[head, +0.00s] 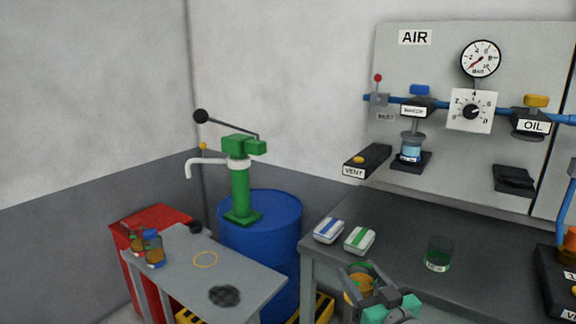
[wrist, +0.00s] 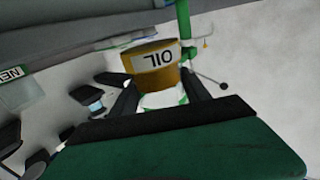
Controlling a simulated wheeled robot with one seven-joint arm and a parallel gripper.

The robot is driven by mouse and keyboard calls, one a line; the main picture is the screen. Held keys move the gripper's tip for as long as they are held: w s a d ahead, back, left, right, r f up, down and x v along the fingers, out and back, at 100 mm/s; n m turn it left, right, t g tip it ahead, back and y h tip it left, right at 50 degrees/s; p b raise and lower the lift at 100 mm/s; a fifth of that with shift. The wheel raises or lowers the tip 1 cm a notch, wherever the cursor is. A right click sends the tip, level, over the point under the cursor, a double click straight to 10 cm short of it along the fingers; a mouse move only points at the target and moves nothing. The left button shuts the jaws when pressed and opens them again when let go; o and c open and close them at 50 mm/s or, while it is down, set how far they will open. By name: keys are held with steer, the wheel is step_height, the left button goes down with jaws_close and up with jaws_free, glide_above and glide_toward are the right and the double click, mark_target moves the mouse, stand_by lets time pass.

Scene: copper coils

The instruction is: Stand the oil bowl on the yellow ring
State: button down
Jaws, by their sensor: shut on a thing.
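The oil bowl (head: 362,285) is an amber cup in my gripper (head: 368,280), low in the middle right of the head view. In the wrist view the bowl (wrist: 153,65) shows its OIL label upside down between the two dark fingers of my gripper (wrist: 160,92). The gripper is shut on it. The bowl is at the front edge of the dark bench, apart from the ring. The yellow ring (head: 205,259) is a thin outline on the grey side table (head: 180,255). Nothing stands on it.
Amber jars (head: 154,250) stand at the side table's left end. A dark stain (head: 225,296) lies in front of the ring, and a small black cup (head: 196,227) behind it. The green pump (head: 240,190) on the blue drum (head: 285,215) rises behind. A green-tinted glass (head: 438,254) stands on the bench.

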steer(key=r+p, duration=0.2)
steer(key=p, duration=0.3)
steer(key=w+r+p, duration=0.1)
steer(key=r+p, duration=0.2)
steer(key=p, duration=0.2)
steer(key=w+r+p, duration=0.1)
steer(key=r+p, duration=0.2)
steer(key=p, duration=0.2)
steer(key=shift+w+d+r+p, duration=0.1)
steer(key=shift+w+p, duration=0.05)
steer(key=shift+p, duration=0.25)
steer(key=p, duration=0.3)
